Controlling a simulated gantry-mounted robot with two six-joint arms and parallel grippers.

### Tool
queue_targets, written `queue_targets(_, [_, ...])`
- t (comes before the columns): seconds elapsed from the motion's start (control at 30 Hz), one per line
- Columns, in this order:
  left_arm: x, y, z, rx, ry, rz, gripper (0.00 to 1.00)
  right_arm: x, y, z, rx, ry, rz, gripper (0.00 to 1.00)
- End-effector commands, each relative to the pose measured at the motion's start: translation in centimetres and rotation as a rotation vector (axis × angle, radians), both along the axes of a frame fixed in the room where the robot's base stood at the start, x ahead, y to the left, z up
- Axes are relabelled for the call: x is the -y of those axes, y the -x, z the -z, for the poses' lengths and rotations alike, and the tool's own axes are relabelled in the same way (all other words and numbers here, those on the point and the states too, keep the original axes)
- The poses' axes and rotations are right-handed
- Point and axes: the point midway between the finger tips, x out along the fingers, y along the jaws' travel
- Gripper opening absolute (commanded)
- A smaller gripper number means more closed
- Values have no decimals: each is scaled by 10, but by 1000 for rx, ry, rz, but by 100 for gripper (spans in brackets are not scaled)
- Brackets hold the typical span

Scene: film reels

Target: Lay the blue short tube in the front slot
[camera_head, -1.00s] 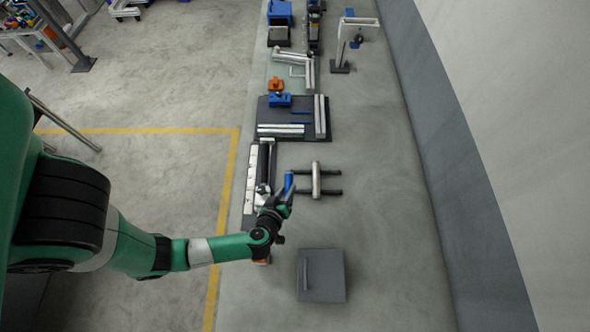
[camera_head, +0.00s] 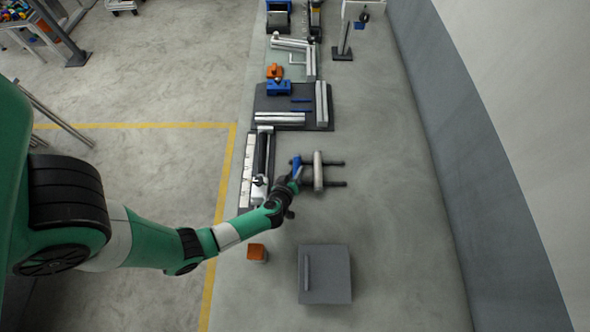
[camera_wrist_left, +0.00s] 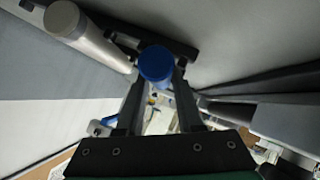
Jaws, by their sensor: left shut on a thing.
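The blue short tube (camera_head: 296,162) is held in my left gripper (camera_head: 293,177), above the bench at the left side of a dark rack (camera_head: 336,184). In the left wrist view, the round end of the blue tube (camera_wrist_left: 156,64) shows between the two fingers of the left gripper (camera_wrist_left: 158,80). The rack has two dark rails, and a silver tube (camera_head: 318,170) lies across them. In the left wrist view the silver tube (camera_wrist_left: 95,38) runs to the left of the blue one. Whether the blue tube touches the rack, and the slots themselves, cannot be told. My right gripper is not in view.
A grey block (camera_head: 335,275) and a small orange-topped block (camera_head: 257,253) stand nearer on the bench. A white strip (camera_head: 247,170) with a dark fixture lies left of the gripper. A dark board (camera_head: 283,103) with silver tubes lies beyond. Right of the rack the bench is clear.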

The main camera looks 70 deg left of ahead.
Motion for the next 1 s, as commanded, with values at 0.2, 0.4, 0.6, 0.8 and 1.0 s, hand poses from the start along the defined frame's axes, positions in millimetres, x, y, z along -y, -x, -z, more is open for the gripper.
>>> queue_targets(0.2, [0,0,2,-1,0,-1,38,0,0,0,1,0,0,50])
queue_targets(0.4, [0,0,2,-1,0,-1,66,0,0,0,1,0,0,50])
queue_targets(0.6, [0,0,2,-1,0,-1,66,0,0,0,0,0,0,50])
queue_targets(0.8, [9,7,-10,-3,0,2,66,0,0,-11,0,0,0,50])
queue_targets(1.0, [40,32,-38,-2,0,8,66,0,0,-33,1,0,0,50])
